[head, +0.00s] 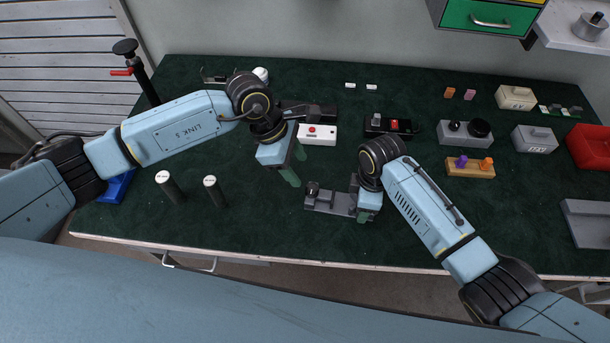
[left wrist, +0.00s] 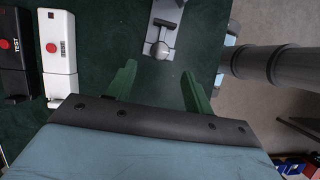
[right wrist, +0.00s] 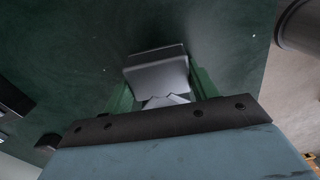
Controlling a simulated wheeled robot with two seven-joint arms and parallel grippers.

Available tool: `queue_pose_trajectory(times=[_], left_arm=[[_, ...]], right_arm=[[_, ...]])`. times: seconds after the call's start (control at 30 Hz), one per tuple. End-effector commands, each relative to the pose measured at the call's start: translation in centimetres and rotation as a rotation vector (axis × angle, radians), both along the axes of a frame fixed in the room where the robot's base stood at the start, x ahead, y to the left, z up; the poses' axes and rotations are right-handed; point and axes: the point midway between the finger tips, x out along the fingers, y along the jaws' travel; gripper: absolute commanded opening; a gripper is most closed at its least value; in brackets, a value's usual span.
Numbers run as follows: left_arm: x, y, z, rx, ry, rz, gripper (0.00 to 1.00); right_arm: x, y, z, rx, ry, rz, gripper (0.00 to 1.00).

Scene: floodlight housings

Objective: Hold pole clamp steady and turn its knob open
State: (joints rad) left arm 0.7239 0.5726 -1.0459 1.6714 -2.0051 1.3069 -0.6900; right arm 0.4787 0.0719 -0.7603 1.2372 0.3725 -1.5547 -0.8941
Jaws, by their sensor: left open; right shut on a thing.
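The grey pole clamp (head: 325,203) lies on the green mat at the front middle of the bench, with its knob (head: 312,187) at the left end. My right gripper (head: 362,214) is shut on the clamp's right part. In the right wrist view the grey clamp body (right wrist: 158,72) sits between its green fingers. My left gripper (head: 295,168) is open and empty, above and behind the knob end. In the left wrist view the round knob (left wrist: 160,50) shows just beyond and between the open fingertips (left wrist: 159,74), apart from them.
A white box with a red button (head: 317,135) stands behind the left gripper, with a black tester (head: 390,126) to its right. Two dark cylinders (head: 215,190) stand at left. The mat left of the clamp is clear.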

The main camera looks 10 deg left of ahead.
Motion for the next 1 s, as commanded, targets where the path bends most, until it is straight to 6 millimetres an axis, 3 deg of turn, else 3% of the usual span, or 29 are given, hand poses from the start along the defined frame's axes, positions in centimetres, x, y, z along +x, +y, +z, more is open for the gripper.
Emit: queue_pose_trajectory(times=[0.23,0.67,0.7,0.9,1.0], left_arm=[[0.0,1.3,3.1,-0.001,-0.001,0.000,0.52],[0.0,1.4,3.5,0.000,0.000,0.001,0.52],[0.0,1.4,3.5,0.000,0.000,0.001,0.52],[0.0,1.4,3.5,0.000,0.000,0.001,0.52],[0.0,1.4,3.5,0.000,0.000,0.001,0.52]], right_arm=[[0.0,0.0,0.0,0.000,0.000,0.000,0.33],[0.0,0.0,0.0,0.000,0.000,0.001,0.33],[0.0,0.0,0.0,0.000,0.000,0.001,0.59],[0.0,0.0,0.0,0.000,0.000,0.001,0.83],[0.0,0.0,0.0,0.000,0.000,0.000,0.83]])
